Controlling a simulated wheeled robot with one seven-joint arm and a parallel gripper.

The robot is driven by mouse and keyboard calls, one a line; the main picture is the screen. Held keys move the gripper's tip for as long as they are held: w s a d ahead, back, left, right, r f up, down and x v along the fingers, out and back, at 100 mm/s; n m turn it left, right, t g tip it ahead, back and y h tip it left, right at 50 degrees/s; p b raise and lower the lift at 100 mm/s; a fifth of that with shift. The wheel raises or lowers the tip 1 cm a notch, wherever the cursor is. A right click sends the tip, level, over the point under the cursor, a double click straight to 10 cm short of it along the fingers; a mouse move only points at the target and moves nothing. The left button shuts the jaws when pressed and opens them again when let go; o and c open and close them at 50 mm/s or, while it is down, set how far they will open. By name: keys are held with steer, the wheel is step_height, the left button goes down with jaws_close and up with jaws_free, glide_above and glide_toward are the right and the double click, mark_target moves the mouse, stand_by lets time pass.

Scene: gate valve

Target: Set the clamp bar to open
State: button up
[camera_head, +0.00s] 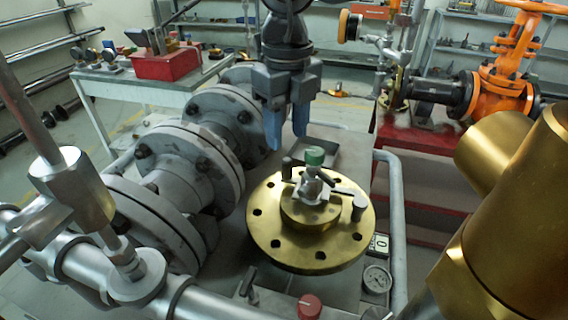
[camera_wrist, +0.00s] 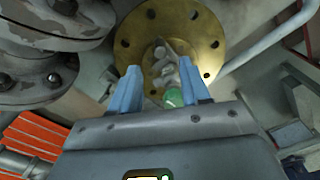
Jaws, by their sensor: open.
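A round brass flange (camera_head: 265,235) with bolt holes lies face up on the grey bench. In the wrist view, the flange (camera_wrist: 125,45) and green knob (camera_wrist: 173,97) show beyond and between the fingers (camera_wrist: 159,72).
Large grey flanged pipes (camera_head: 165,165) stand close on the left. A brass cylinder (camera_head: 515,215) fills the right foreground. A small gauge (camera_head: 376,279), a label marked 0 (camera_head: 381,244) and a red knob (camera_head: 309,306) sit near the flange. A rail (camera_head: 398,220) runs along the right.

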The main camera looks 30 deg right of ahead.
mark_target(287, 159)
steer(key=shift+f, duration=3.55)
jaws_close()
